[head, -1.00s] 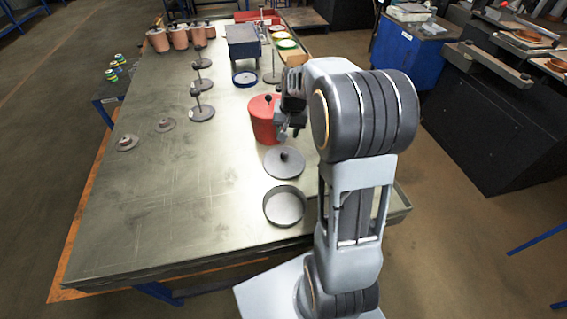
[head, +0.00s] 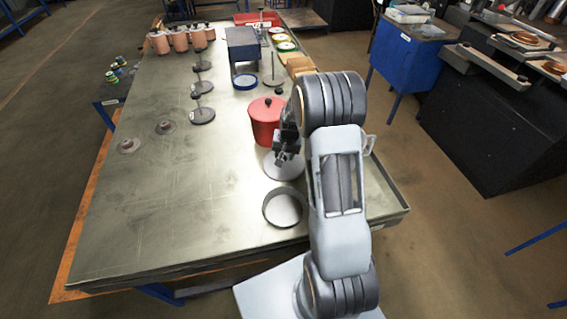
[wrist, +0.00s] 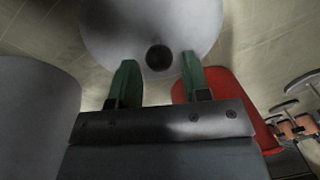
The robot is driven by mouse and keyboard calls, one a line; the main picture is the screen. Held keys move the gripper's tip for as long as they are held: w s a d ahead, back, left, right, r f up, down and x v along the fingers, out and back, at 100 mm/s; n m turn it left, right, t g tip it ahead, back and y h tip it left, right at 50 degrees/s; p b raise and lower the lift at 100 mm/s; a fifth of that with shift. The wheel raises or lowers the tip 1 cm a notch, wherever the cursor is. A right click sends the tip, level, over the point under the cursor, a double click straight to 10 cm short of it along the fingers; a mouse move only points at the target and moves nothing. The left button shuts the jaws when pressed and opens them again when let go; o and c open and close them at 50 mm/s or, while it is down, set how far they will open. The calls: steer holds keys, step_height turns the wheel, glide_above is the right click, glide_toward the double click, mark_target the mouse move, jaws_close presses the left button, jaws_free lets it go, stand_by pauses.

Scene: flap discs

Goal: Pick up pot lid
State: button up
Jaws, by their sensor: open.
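The pot lid (head: 284,171) is a grey disc with a dark round knob, lying on the table between the red pot and a shallow grey ring-shaped pan. In the wrist view the lid (wrist: 120,30) fills the top middle, and its knob (wrist: 159,58) sits between and just beyond my fingertips. My gripper (head: 286,157) is above the lid and partly hides it and its knob in the head view. In the wrist view my gripper (wrist: 160,75) has two green fingers spread apart with nothing held between them.
The red pot (head: 265,122) with its own lid stands just behind. The shallow grey pan (head: 284,208) is in front. Dark stands (head: 202,115), a blue ring (head: 245,81) and copper pots (head: 180,40) are farther back. The table's left front is clear.

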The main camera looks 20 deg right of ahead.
mark_target(284, 156)
steer(key=shift+w+f, duration=0.15)
steer(key=shift+f, duration=0.65)
steer(key=shift+w+f, duration=0.1)
steer(key=shift+f, duration=0.65)
steer(key=shift+c, duration=0.2)
steer(key=c, duration=0.7)
steer(key=shift+o, duration=0.2)
steer(key=shift+r, duration=0.15)
